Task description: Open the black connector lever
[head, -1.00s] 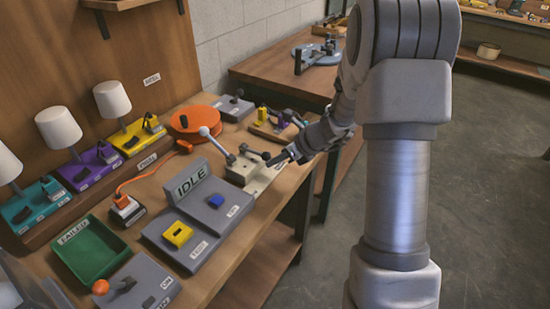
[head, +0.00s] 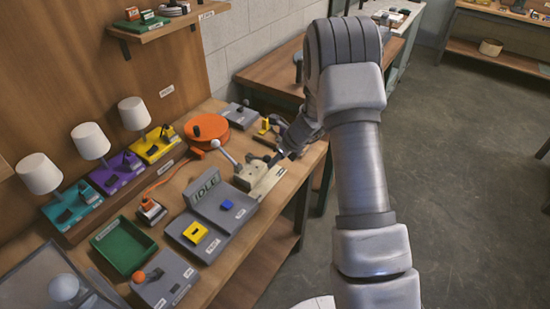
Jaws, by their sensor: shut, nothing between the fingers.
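A beige fixture (head: 262,180) stands near the right edge of the workbench. A grey lever with a pale ball end (head: 220,144) rises at its left. A dark lever-like part (head: 252,158) lies across its top. I cannot tell for sure whether this is the black connector lever, or how far open it stands. My gripper (head: 277,159) is shut and empty, right at the fixture's back right side, close to the dark part. Whether it touches that part is too small to tell.
The grey IDLE station (head: 212,222) with yellow and blue blocks is in front of the fixture. An orange disc (head: 207,128) is behind it. A green tray (head: 124,247) and lamps on coloured bases (head: 118,173) are to the left. Open floor (head: 450,190) lies to the right.

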